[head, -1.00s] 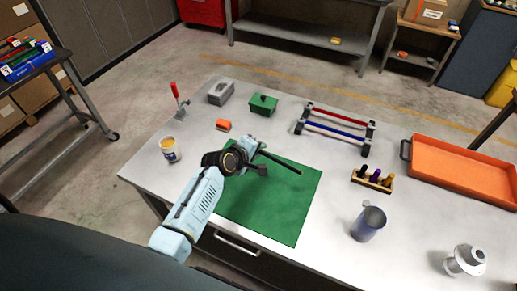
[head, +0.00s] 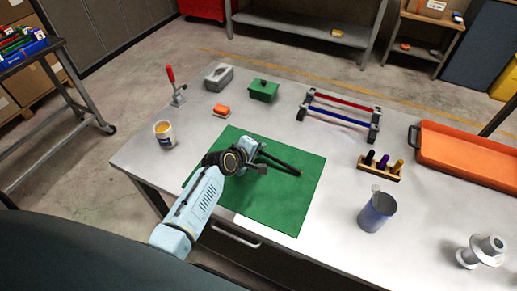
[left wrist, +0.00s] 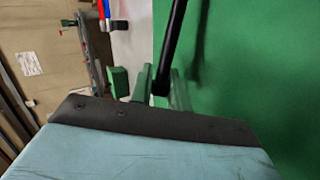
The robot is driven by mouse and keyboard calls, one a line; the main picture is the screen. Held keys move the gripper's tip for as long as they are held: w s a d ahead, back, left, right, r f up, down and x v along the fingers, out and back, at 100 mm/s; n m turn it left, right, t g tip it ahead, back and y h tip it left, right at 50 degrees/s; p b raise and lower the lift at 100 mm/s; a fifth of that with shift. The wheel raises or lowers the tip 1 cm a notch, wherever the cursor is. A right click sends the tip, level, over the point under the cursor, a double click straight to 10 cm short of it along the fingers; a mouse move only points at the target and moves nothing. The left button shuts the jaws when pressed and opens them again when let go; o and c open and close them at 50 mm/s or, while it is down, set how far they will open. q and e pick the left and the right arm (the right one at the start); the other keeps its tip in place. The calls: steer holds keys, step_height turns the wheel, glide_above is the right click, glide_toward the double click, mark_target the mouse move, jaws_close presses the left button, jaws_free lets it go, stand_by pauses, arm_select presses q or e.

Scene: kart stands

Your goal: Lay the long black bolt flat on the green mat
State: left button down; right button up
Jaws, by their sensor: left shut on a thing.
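The long black bolt (head: 283,163) is in my left gripper (head: 258,159), over the green mat (head: 275,207). The bolt's free end points right in the head view. In the left wrist view the bolt (left wrist: 172,45) runs up from between the fingertips (left wrist: 162,88), with its near end showing there. Its dark shadow lies on the mat (left wrist: 260,60) beside it, apart from it in that view. The bolt appears low above the mat; I cannot tell whether any part touches. My right gripper is not in view.
The mat is otherwise bare. Around it on the table (head: 330,215) stand a yellow-topped pot (head: 164,136), an orange block (head: 221,110), a green box (head: 263,90), a rack with red and blue bars (head: 341,118), a wooden holder (head: 379,172) and a blue-grey cup (head: 375,212).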

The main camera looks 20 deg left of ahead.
arm_select(q)
steer(key=c, duration=1.3)
jaws_free()
steer(key=shift+o, duration=0.2)
steer(key=p+v, duration=0.2)
steer(key=v, duration=1.1)
steer(key=shift+r, duration=0.2)
steer(key=shift+s, duration=0.15)
